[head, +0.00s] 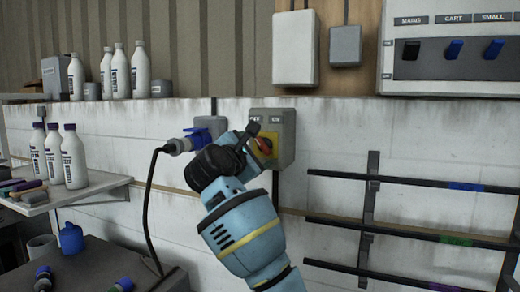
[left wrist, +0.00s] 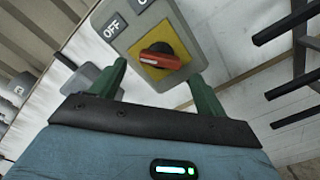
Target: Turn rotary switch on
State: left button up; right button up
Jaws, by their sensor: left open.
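The rotary switch is a grey box (head: 287,127) on the wall with a yellow plate and a red knob (head: 264,146). In the left wrist view the red knob (left wrist: 160,56) lies roughly crosswise on the yellow plate, with an OFF label at the upper left and a second label partly cut off at the top. My left gripper (head: 254,134) is in front of the switch and covers part of it. Its green fingers (left wrist: 158,85) are spread apart, one on each side below the knob, with nothing between them. My right gripper is not in view.
A grey socket with a blue plug (head: 184,143) and hanging black cable is left of the switch. Shelves with white bottles (head: 74,158) stand at the left. Black rails (head: 410,182) project at the right. A breaker panel (head: 450,58) is at the upper right.

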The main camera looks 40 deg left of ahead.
aim_at(263, 146)
pick_arm(q)
jog(key=shift+x, duration=1.75)
jog(key=shift+c, duration=0.2)
jog(key=c, duration=0.9)
